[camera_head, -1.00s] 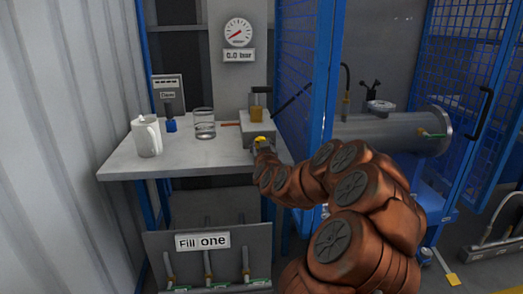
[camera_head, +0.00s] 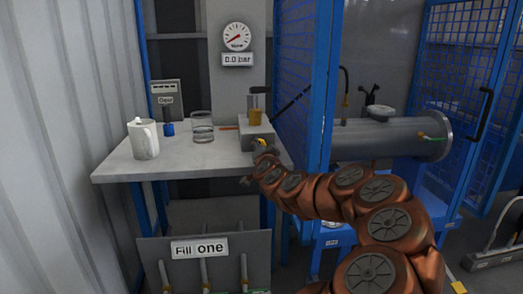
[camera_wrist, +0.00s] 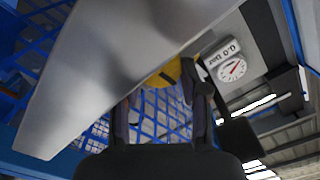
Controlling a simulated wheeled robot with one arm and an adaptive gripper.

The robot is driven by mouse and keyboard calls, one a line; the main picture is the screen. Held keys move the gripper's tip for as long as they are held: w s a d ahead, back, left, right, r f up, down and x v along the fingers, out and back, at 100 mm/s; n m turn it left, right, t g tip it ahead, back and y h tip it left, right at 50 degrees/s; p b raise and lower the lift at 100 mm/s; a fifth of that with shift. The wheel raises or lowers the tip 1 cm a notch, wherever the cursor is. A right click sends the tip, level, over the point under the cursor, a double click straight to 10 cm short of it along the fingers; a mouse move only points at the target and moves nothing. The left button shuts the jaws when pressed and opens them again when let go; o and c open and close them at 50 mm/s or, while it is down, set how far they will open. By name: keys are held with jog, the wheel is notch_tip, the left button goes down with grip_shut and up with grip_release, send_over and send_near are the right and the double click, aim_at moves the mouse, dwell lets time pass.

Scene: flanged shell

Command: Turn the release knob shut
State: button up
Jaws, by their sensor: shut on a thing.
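The yellow release knob (camera_head: 261,141) is on the front of a grey block (camera_head: 257,134) at the right end of the table. My gripper (camera_head: 263,149) reaches it from the front right and largely hides it. In the wrist view the yellow knob (camera_wrist: 170,74) lies between the fingertips of my gripper (camera_wrist: 165,90), which is shut on it. A dark mark shows on the knob's face; its exact turn angle is hard to tell.
A round gauge (camera_head: 236,37) above reads 0.0 bar. A blue mesh door (camera_head: 303,95) stands close right of the block.

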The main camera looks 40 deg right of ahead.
jog(key=shift+s+d+m, duration=0.1)
jog(key=shift+d+m, duration=0.05)
jog(key=shift+m, duration=0.35)
jog(key=o, duration=0.9)
jog(key=shift+s+a, duration=0.15)
jog(key=shift+a, duration=0.05)
jog(key=shift+s+a, duration=0.35)
jog(key=shift+s, duration=0.2)
jog(key=shift+v, duration=2.9)
jog(key=shift+a, duration=0.1)
